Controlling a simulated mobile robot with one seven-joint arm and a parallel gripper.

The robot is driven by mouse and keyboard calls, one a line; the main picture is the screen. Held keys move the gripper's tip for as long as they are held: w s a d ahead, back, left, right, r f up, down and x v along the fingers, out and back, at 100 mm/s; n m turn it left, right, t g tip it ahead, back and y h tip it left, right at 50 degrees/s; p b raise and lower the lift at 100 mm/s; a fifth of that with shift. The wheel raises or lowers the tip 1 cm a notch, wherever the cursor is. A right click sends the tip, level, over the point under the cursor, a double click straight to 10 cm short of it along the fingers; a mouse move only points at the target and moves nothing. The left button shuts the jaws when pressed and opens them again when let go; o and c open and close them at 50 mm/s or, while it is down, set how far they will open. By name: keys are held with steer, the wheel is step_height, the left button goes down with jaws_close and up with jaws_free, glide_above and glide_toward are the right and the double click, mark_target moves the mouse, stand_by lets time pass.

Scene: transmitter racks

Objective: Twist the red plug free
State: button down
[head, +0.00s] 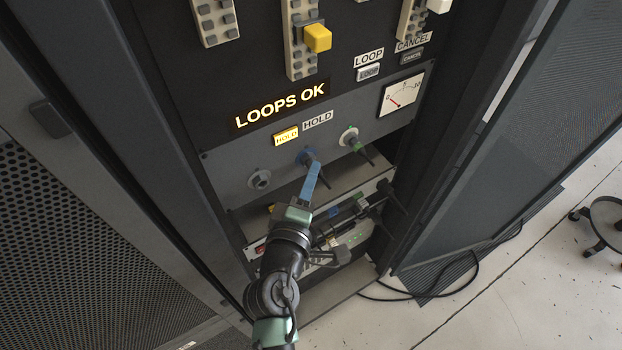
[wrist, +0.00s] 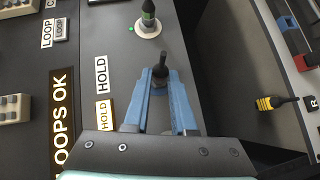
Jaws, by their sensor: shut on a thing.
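My gripper (wrist: 160,80) has blue fingers and is shut around a dark plug (wrist: 162,66) at the middle socket of the grey panel.
A green-ringed plug (head: 349,138) sits right of my gripper, and an empty-looking grey socket (head: 260,180) sits left. A yellow plug (wrist: 270,103) is on the lower unit. A lit HOLD button (head: 286,136) is above. The open mesh door (head: 520,140) bounds the right side.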

steer(key=shift+a+f+n+t+h+b, duration=0.15)
steer(key=shift+n+t+b, duration=0.6)
steer(key=shift+b, duration=2.1)
steer(key=shift+d+f+n+t+h+b, duration=0.15)
steer(key=shift+n+t+b, duration=0.55)
steer(key=shift+b, duration=2.15)
steer(key=shift+w+f+n+t+b, duration=0.15)
steer(key=shift+n+t+b, duration=0.45)
steer(key=shift+b, duration=1.3)
steer(key=shift+s+f+n+t+b, duration=0.15)
steer(key=shift+n+t+b, duration=0.45)
steer(key=shift+b, duration=1.25)
steer(key=shift+w+f+n+t+b, duration=0.1)
steer(key=shift+f+n+t+b, duration=0.35)
steer(key=shift+b, duration=1.45)
